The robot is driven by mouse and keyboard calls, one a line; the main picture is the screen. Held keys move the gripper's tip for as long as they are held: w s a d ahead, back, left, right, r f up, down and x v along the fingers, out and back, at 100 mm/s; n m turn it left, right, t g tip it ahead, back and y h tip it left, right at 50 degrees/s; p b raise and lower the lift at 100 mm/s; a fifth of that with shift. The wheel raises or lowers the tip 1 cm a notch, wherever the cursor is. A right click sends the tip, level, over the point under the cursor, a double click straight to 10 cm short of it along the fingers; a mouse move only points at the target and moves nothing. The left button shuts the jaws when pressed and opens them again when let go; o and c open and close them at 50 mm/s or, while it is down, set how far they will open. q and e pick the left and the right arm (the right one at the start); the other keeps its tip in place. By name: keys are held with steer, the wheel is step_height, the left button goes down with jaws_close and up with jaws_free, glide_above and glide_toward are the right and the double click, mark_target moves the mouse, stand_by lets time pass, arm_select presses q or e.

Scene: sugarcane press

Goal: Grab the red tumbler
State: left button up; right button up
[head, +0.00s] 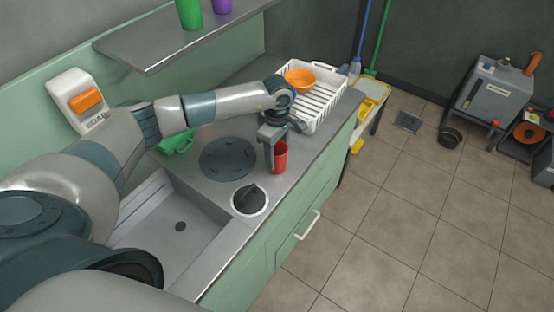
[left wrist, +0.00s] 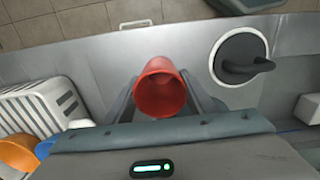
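The red tumbler (head: 280,157) stands near the front edge of the metal counter, right of the round dark plate. My left gripper (head: 272,150) is at the tumbler, and one finger partly covers it in the head view. In the left wrist view the red tumbler (left wrist: 160,90) shows its open mouth between the two fingers of my left gripper (left wrist: 160,98). The fingers lie close along both sides of it. Whether they touch it cannot be made out. My right gripper is not in view.
A white rack (head: 322,98) with an orange bowl (head: 299,78) stands behind the tumbler. A black knob (head: 250,199) and the sink (head: 165,235) lie nearer. A shelf (head: 165,45) with a green cup (head: 189,14) hangs above the counter.

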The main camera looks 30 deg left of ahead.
arm_select(q)
steer(key=c, duration=0.4)
steer(key=shift+r, duration=0.1)
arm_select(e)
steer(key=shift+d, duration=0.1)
